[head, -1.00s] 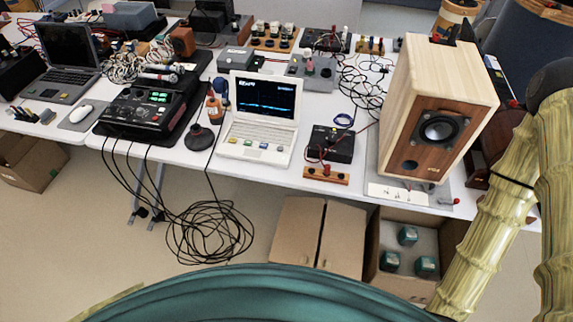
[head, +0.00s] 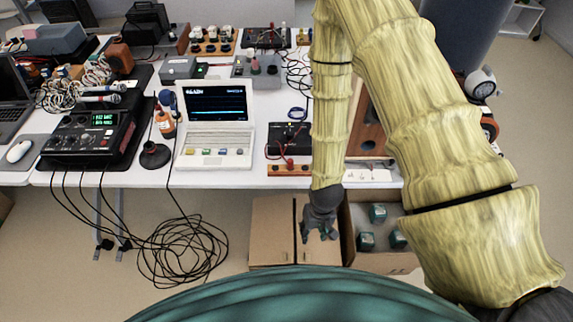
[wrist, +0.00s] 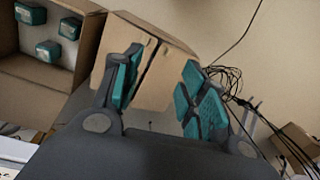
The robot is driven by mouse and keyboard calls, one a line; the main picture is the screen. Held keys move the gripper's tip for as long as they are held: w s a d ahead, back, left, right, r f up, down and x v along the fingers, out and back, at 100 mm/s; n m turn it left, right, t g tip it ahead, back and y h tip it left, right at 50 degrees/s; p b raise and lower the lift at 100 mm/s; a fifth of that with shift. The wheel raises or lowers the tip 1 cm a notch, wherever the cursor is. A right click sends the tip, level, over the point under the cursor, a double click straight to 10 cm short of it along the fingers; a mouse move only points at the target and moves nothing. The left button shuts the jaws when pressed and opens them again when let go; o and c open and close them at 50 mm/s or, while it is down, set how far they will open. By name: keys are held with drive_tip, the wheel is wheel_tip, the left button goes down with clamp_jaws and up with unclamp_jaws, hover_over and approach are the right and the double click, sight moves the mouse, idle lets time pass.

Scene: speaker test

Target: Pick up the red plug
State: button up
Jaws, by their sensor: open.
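A small red plug (head: 290,163) shows in the head view. It stands on or just behind a wooden strip (head: 288,170) at the table's front edge, with a red lead by it. A black box (head: 282,138) is behind it. My gripper (head: 320,234) hangs below the table edge, to the right of the plug and lower, over a closed carton. In the wrist view my gripper (wrist: 160,88) is open, with teal pads apart and nothing between them. I cannot make out the plug in the wrist view.
A white laptop (head: 216,138) stands left of the plug. My arm hides most of the wooden speaker (head: 368,130). Below are the closed carton (head: 272,232) and an open carton (head: 362,262) with teal blocks. Black cables (head: 182,250) lie coiled on the floor.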

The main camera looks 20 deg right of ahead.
drive_tip(key=w+a+r, duration=0.1)
drive_tip(key=w+r, duration=0.7)
drive_tip(key=w, duration=0.5)
wheel_tip(320, 180, up, 11)
hover_over(290, 160)
drive_tip(key=shift+d+m+h+b, duration=0.2)
drive_tip(key=shift+m+h+b, duration=0.2)
drive_tip(key=shift+b, duration=0.05)
drive_tip(key=shift+f+p, duration=0.65)
drive_tip(key=shift+f, duration=2.1)
drive_tip(key=shift+a+f+p, duration=0.15)
drive_tip(key=shift+f+p, duration=0.85)
drive_tip(key=shift+f, duration=1.6)
clamp_jaws()
